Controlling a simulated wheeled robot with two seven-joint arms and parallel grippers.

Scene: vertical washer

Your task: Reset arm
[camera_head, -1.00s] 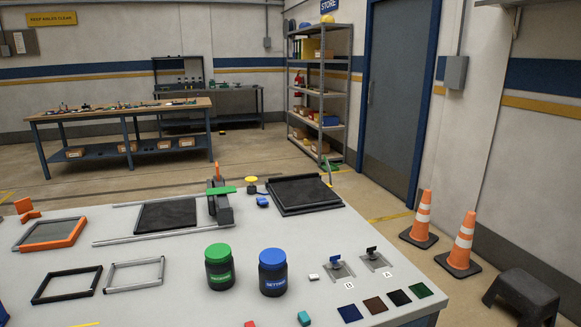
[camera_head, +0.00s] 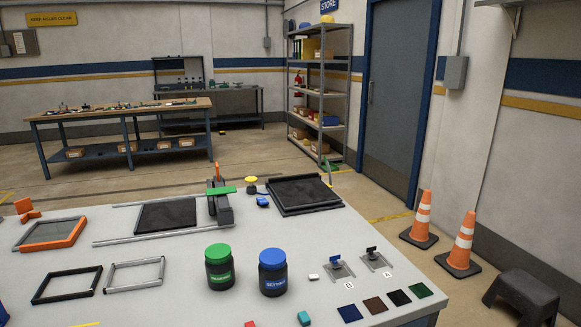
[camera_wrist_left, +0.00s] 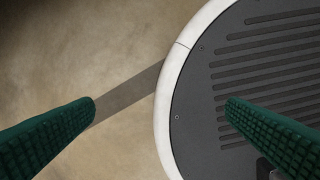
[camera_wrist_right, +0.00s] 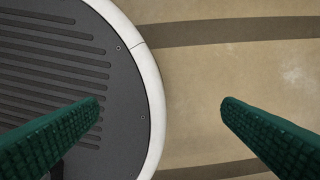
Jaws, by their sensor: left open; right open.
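My left gripper (camera_wrist_left: 160,105) shows in the left wrist view with its two green fingers wide apart and nothing between them. My right gripper (camera_wrist_right: 160,105) shows in the right wrist view, also open and empty. Both point down over the floor and the edge of my own round base. Neither arm shows in the head view. The white worktable (camera_head: 190,270) in the head view carries a green-lidded jar (camera_head: 219,267) and a blue-lidded jar (camera_head: 272,272), both upright.
The table also holds a black frame (camera_head: 67,285), a grey frame (camera_head: 134,274), an orange-edged frame (camera_head: 50,234), a dark tray (camera_head: 302,194) and two small switches (camera_head: 336,264). Traffic cones (camera_head: 462,242) and a dark stool (camera_head: 522,296) stand at the right.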

